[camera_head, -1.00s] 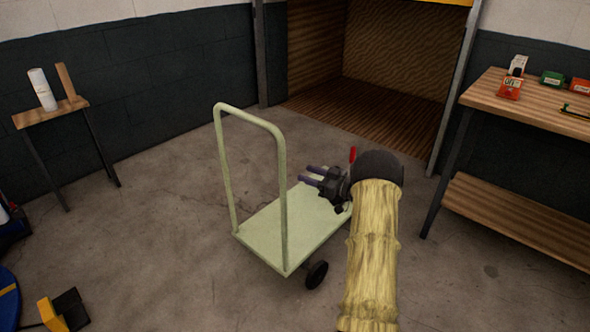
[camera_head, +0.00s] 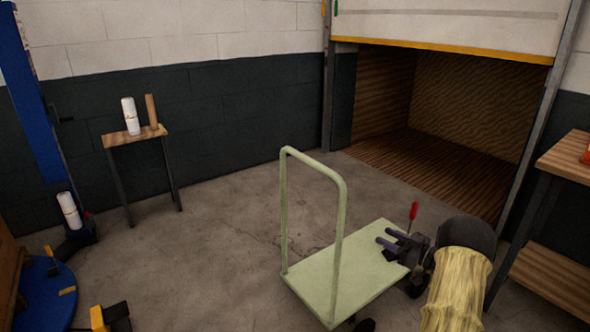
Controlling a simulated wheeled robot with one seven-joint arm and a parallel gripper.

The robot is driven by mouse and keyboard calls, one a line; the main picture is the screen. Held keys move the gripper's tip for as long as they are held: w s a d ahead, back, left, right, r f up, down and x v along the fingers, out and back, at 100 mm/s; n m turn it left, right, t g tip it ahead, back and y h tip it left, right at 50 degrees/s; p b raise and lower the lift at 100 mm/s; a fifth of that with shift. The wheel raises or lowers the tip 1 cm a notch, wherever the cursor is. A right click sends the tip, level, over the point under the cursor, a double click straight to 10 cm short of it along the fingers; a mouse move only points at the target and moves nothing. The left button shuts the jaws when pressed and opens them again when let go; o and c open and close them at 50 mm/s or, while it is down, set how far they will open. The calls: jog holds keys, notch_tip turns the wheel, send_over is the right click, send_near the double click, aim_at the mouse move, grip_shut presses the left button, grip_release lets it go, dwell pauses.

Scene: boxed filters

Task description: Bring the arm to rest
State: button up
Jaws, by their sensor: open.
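My gripper (camera_head: 382,238) is in the lower right of the head view at the end of my yellow-sleeved arm. Its two dark fingers are apart and point left, with nothing between them. In the picture it overlaps the flat deck of a pale green cart (camera_head: 330,275); the height between them cannot be told. A small upright red item (camera_head: 413,210) shows just above the gripper; I cannot tell what it is fixed to.
A blue post (camera_head: 30,90) stands far left. A wooden bench (camera_head: 565,160) is at the right edge. An open wood-lined bay (camera_head: 450,110) lies behind.

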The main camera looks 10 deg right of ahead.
jog(key=w+a+r+m+g+h, duration=0.1)
jog(key=w+a+r+m+h, duration=0.15)
jog(key=a+h, duration=0.25)
jog(key=w+a+r+m+g+h, duration=0.1)
jog(key=a+r+m+h, duration=0.2)
jog(key=a+r+h, duration=0.15)
jog(key=s+a+f+g, duration=0.2)
jog(key=s+a+g, duration=0.1)
jog(key=s+a, duration=0.55)
jog(key=s+a+f+m+g, duration=0.1)
jog(key=s+a+g, duration=0.35)
jog(key=s, duration=0.65)
jog(key=s+a+f+g, duration=0.2)
jog(key=s+a+g, duration=0.1)
jog(key=s+a, duration=0.55)
jog(key=w+p+v, duration=0.1)
jog(key=p+v, duration=1.1)
jog(key=w+d+p+v, duration=0.1)
jog(key=w+p+v, duration=0.1)
jog(key=p+v, duration=1)
jog(key=shift+w+r+p, duration=0.25)
jog(key=shift+r+p, duration=0.1)
jog(key=shift+r, duration=0.25)
jog(key=shift+h, duration=0.25)
jog(key=shift+w+d, duration=0.1)
jog(key=shift+w, duration=0.05)
